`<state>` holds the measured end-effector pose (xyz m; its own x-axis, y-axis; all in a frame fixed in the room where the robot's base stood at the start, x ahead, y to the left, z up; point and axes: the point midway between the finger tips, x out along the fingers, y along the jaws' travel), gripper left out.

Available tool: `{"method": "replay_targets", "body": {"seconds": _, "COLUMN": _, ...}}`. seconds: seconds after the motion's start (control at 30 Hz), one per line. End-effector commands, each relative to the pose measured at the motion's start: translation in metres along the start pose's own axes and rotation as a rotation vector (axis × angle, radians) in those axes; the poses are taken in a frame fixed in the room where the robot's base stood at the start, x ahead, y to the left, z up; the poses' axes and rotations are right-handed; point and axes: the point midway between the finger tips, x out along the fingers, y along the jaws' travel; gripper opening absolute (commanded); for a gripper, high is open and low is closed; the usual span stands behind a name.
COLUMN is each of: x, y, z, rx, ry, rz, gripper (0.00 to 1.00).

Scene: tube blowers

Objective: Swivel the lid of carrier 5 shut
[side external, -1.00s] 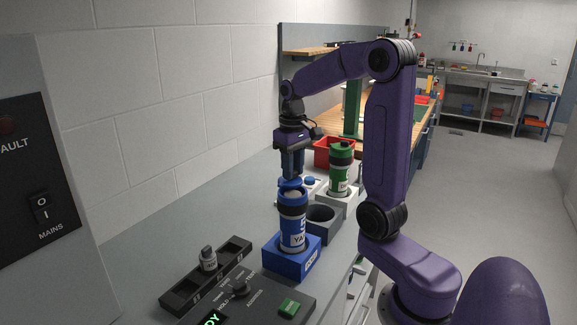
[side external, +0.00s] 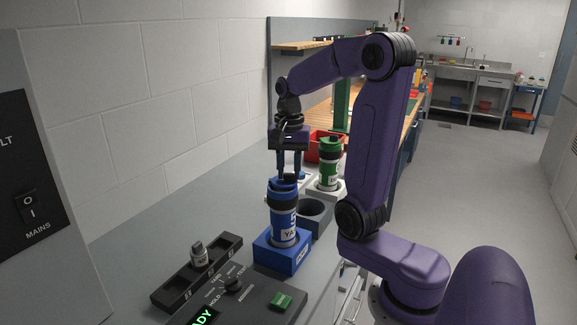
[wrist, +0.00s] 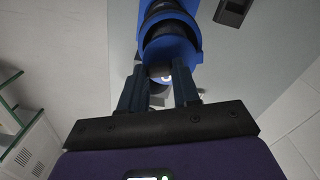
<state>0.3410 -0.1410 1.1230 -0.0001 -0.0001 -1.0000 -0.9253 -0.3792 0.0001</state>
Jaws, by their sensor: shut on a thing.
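Carrier 5 (side external: 284,222) is a blue canister with dark bands and a white label. It stands upright in a blue block (side external: 280,258). Its blue lid (side external: 282,185) lies over the canister's top; whether it is fully seated I cannot tell. My gripper (side external: 289,178) points down at the lid's far edge, with its fingers around a small dark part there. In the wrist view the fingertips of my gripper (wrist: 160,80) flank that dark part, beside the blue round top (wrist: 168,50). The grip itself is partly hidden.
A green carrier (side external: 329,165) stands in a pale block behind. An empty grey holder (side external: 314,214) sits right of carrier 5. A control panel (side external: 235,295) and a dark rack (side external: 197,270) are in front. A red bin (side external: 326,146) is farther back. The bench at left is clear.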

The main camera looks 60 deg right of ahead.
Motion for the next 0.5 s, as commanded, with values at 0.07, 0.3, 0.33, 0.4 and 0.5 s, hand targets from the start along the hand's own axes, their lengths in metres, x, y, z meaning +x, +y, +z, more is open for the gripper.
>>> {"method": "replay_targets", "body": {"seconds": 0.07, "x": 0.000, "y": 0.000, "z": 0.004, "rx": 0.066, "ry": -0.001, "rz": 0.000, "gripper": 0.01}}
{"method": "replay_targets", "body": {"seconds": 0.3, "x": 0.000, "y": -0.002, "z": 0.012, "rx": 0.242, "ry": -0.001, "rz": 0.000, "gripper": 0.01}}
{"method": "replay_targets", "body": {"seconds": 0.33, "x": 0.000, "y": -0.002, "z": 0.013, "rx": 0.261, "ry": -0.001, "rz": 0.000, "gripper": 0.01}}
{"method": "replay_targets", "body": {"seconds": 0.4, "x": 0.000, "y": -0.002, "z": 0.015, "rx": 0.298, "ry": -0.001, "rz": 0.000, "gripper": 0.01}}
{"method": "replay_targets", "body": {"seconds": 0.5, "x": 0.000, "y": -0.003, "z": 0.017, "rx": 0.341, "ry": -0.001, "rz": 0.000, "gripper": 0.01}}
